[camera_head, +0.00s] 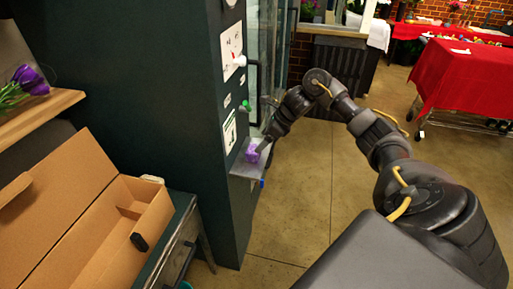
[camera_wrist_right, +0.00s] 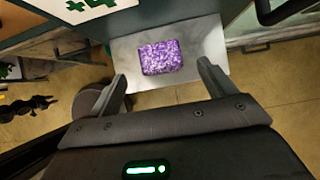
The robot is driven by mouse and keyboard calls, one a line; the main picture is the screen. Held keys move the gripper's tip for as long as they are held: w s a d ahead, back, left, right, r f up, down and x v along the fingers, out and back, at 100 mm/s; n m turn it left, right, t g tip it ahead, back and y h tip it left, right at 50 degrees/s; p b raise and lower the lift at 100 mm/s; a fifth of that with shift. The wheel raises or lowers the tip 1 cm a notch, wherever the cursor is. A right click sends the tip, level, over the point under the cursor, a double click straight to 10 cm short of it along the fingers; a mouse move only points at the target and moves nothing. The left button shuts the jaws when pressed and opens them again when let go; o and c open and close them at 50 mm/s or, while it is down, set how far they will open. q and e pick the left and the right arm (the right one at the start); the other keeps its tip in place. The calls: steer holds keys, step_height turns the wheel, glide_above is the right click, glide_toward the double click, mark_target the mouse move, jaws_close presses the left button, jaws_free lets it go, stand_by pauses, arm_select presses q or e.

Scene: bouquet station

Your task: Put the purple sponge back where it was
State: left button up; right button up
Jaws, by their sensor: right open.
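The purple sponge (camera_head: 252,153) lies on a small grey metal shelf (camera_head: 243,170) fixed to the side of the dark cabinet. In the right wrist view the sponge (camera_wrist_right: 161,57) rests flat on the shelf (camera_wrist_right: 128,56), near its middle. My right gripper (camera_wrist_right: 163,80) is open, with its two fingers apart at the near edge of the shelf, one to each side of the sponge. The sponge lies just beyond the fingertips, and no finger visibly touches it. In the head view my right gripper (camera_head: 265,146) is small and close beside the sponge. My left gripper is not in view.
The dark cabinet (camera_head: 150,80) carries papers and small coloured items above the shelf. An open cardboard box (camera_head: 135,220) stands on a table at the left. Purple flowers (camera_head: 30,80) lie on a wooden shelf. Tables with red cloths (camera_head: 460,78) stand far right. The floor between is clear.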

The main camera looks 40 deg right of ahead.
steer(key=shift+v, duration=2.3)
steer(key=shift+s, duration=0.1)
